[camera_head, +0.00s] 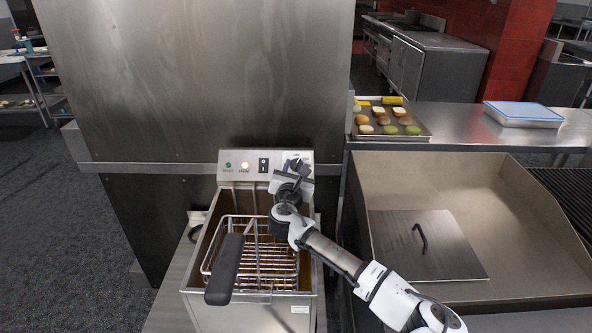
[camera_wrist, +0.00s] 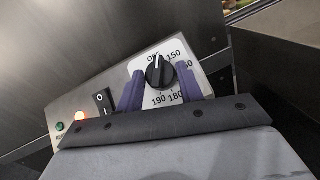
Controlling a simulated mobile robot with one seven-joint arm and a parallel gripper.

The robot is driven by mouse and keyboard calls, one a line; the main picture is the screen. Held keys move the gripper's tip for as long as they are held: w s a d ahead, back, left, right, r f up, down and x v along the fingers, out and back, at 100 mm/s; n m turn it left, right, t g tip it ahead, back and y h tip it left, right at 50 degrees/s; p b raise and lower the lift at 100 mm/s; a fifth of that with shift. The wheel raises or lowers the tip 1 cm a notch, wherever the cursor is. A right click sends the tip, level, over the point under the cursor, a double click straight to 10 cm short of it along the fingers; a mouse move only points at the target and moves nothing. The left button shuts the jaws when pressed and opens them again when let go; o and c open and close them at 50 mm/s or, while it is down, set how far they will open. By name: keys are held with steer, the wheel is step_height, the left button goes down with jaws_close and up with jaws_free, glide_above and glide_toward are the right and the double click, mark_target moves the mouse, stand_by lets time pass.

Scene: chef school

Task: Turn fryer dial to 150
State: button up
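The fryer dial (camera_wrist: 160,73) is a round black knob on a white scale plate at the right of the fryer's control panel. Its white mark points up at OFF, with 150 just to the right of that. My gripper (camera_wrist: 161,80) has two purple fingers, one on each side of the dial. They are apart, and I cannot tell whether either touches the knob. In the head view, my gripper (camera_head: 295,172) is at the panel's right end and hides part of the dial. The fryer (camera_head: 240,311) stands below the panel.
A black rocker switch (camera_wrist: 103,101), a lit orange lamp (camera_wrist: 82,117) and a green lamp (camera_wrist: 60,127) are left of the dial. A wire basket (camera_head: 258,262) with a black handle (camera_head: 226,268) sits in the fryer. A large pan unit (camera_head: 500,200) stands to the right.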

steer(key=o, duration=0.4)
steer(key=shift+c, duration=0.2)
step_height(320, 180, up, 20)
steer(key=b, duration=0.3)
steer(key=shift+b, duration=0.35)
